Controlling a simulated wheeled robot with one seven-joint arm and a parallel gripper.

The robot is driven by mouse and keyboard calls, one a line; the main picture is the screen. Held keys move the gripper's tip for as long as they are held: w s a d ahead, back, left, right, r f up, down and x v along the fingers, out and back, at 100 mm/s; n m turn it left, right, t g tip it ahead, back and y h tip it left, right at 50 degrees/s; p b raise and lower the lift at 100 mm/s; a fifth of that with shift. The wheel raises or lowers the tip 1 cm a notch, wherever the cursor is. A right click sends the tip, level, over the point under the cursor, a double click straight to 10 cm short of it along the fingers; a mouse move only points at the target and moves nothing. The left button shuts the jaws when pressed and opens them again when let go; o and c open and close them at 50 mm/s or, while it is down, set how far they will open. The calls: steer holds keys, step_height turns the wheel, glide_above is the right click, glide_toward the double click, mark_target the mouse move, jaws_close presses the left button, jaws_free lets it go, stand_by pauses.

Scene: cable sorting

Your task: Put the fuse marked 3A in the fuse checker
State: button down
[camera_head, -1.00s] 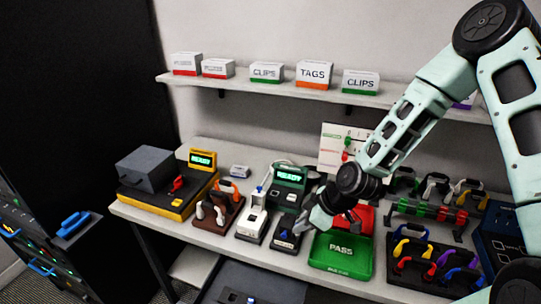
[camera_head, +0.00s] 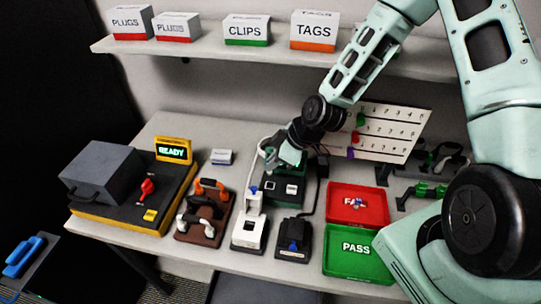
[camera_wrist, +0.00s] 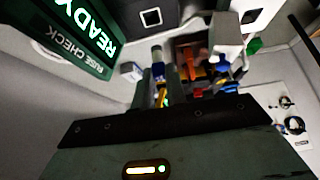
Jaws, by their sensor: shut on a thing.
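The fuse checker (camera_head: 284,190) is a dark green device on the bench, just right of centre in the head view. Its screen, reading READY under FUSE CHECK, shows in the wrist view (camera_wrist: 88,28) and is covered by my gripper in the head view. My gripper (camera_head: 290,155) is over the back part of the checker. In the wrist view, my gripper (camera_wrist: 159,88) is shut on a small fuse (camera_wrist: 158,60) with a dark blue band and metal end. Its marking is not readable. The fuse is apart from the checker's white-framed square (camera_wrist: 151,17).
A red FAIL tray (camera_head: 372,218) with small pieces and a green PASS tray (camera_head: 340,268) stand right. A black device (camera_head: 293,245) and white device (camera_head: 247,236) stand in front. A sorting board (camera_head: 400,120) is behind. A yellow-black READY station (camera_head: 120,225) stands left.

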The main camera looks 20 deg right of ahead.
steer(key=shift+f+b, duration=1.9)
steer(key=shift+f, duration=0.75)
steer(key=shift+f+b, duration=0.9)
steer(key=shift+b, duration=0.05)
stand_by(0.5)
steer(key=c, duration=0.8)
jaws_free()
steer(key=shift+r, duration=0.1)
step_height(320, 180, up, 8)
steer(key=p, duration=0.6)
stand_by(0.5)
